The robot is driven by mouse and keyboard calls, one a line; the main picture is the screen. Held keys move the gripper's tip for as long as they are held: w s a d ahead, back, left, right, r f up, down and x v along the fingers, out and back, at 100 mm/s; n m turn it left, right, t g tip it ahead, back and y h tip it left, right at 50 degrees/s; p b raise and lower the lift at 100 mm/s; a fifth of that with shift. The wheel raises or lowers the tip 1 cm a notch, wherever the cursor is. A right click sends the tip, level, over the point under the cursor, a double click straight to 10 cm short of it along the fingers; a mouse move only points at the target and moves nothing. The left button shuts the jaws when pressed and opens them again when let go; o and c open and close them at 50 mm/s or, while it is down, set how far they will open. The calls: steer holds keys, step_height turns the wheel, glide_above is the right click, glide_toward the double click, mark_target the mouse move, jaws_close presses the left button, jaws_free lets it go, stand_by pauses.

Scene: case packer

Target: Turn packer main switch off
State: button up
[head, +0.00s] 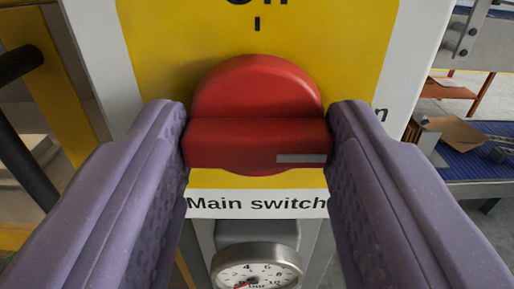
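The main switch (257,115) is a red rotary knob on a yellow plate (160,50), with a label reading "Main switch" (256,204) below it. Its raised grip bar lies level, with a light grey mark at the bar's right end. Partly cut-off lettering stands above the knob over a short tick, and an "n" shows at the right. My gripper (257,140) has its two purple fingers on either side of the bar. The left finger meets the bar's left end and the right finger meets its right end, so the gripper appears shut on the knob.
A round pressure gauge (257,268) sits just below the label. A yellow frame with a black bar (20,65) stands at the left. At the right are a blue conveyor surface (470,165), a piece of cardboard (452,133) and a grey metal beam (485,40).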

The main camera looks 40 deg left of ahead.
steer(key=shift+c, duration=0.6)
steer(key=shift+n+b, duration=0.35)
steer(key=shift+n, duration=0.05)
steer(key=n+b, duration=0.2)
steer(key=shift+f+n, duration=0.1)
steer(key=shift+n, duration=0.3)
steer(key=n+b, duration=0.4)
steer(key=n, duration=0.1)
steer(key=n+b, duration=0.4)
steer(key=n, duration=0.1)
steer(key=shift+n, duration=0.4)
steer(key=shift+n+b, duration=1.25)
steer(key=shift+n, duration=0.45)
